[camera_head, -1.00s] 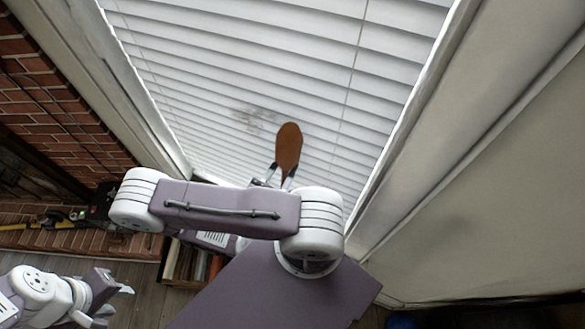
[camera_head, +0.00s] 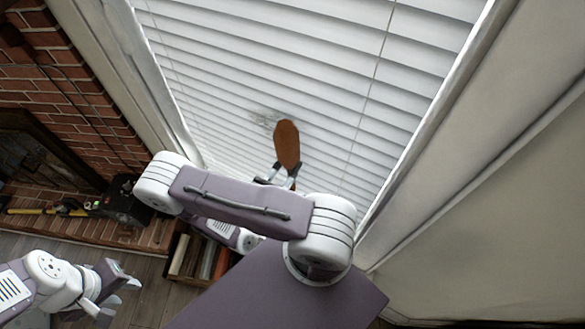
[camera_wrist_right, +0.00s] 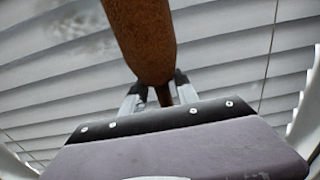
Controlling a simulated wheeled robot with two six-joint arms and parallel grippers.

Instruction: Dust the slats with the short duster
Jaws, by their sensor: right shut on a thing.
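The short duster (camera_head: 287,144) has a brown, rounded head and points up toward the white window slats (camera_head: 330,70). My right gripper (camera_head: 282,178) is shut on its lower end. A grey dust smudge (camera_head: 264,117) marks the slats just left of the duster's tip, which overlaps its right edge in the head view. I cannot tell whether the duster touches the slats. In the right wrist view the duster (camera_wrist_right: 143,38) rises from between the fingers (camera_wrist_right: 160,93), with the smudge (camera_wrist_right: 75,22) at upper left. My left gripper (camera_head: 122,293) is low at the left, open and empty.
Pale curtains (camera_head: 465,190) hang right of the window, with a narrow one at its left. A brick fireplace (camera_head: 60,80) stands at left. A crate of books (camera_head: 180,262) and a dark object with a yellow part (camera_head: 120,203) sit below.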

